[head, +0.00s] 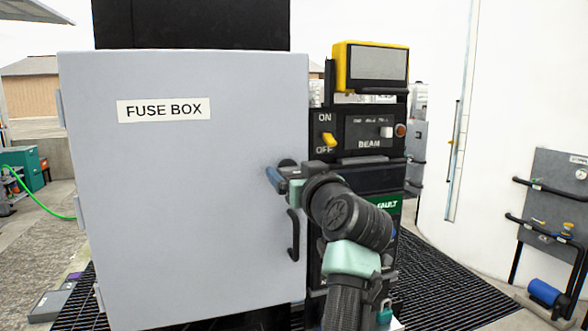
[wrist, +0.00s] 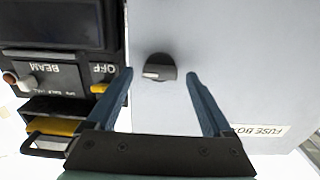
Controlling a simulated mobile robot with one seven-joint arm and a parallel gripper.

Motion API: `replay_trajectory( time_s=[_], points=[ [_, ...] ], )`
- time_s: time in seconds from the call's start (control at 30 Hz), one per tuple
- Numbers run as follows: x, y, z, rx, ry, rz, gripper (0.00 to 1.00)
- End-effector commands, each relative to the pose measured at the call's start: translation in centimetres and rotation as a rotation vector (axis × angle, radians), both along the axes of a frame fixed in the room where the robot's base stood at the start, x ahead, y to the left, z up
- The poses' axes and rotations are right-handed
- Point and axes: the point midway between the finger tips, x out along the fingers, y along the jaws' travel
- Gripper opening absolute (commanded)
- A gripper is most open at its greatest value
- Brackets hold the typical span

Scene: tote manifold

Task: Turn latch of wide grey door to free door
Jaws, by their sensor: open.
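The wide grey door (head: 180,220) is labelled FUSE BOX and looks closed. Its latch (wrist: 159,66) is a round dark knob with a pale grip bar lying roughly level in the wrist view. In the head view the latch (head: 287,162) shows near the door's right edge, partly hidden by my gripper (head: 275,180). My gripper (wrist: 159,76) is open in the wrist view. Its two blue fingers stand either side of the latch, with clear gaps. I cannot tell how far the fingertips are from the door face.
A black handle (head: 293,238) sits below the latch. Right of the door is a black panel with a yellow BEAM switch (head: 327,140) and a yellow-framed box (head: 371,65). A grey panel with black rails (head: 556,190) stands at far right.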

Motion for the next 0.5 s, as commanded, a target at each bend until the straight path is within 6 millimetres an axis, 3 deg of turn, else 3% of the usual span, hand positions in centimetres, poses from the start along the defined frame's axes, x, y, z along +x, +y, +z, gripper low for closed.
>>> replay_trajectory(
  time_s=[0.17,0.2,0.5],
  points=[
    [0.0,0.0,-0.01,0.0,0.0,0.0,0.85],
    [0.0,0.0,-0.01,0.0,0.0,0.0,0.81],
    [-0.02,-0.02,-0.02,0.0,0.0,0.0,0.27]
  ],
)
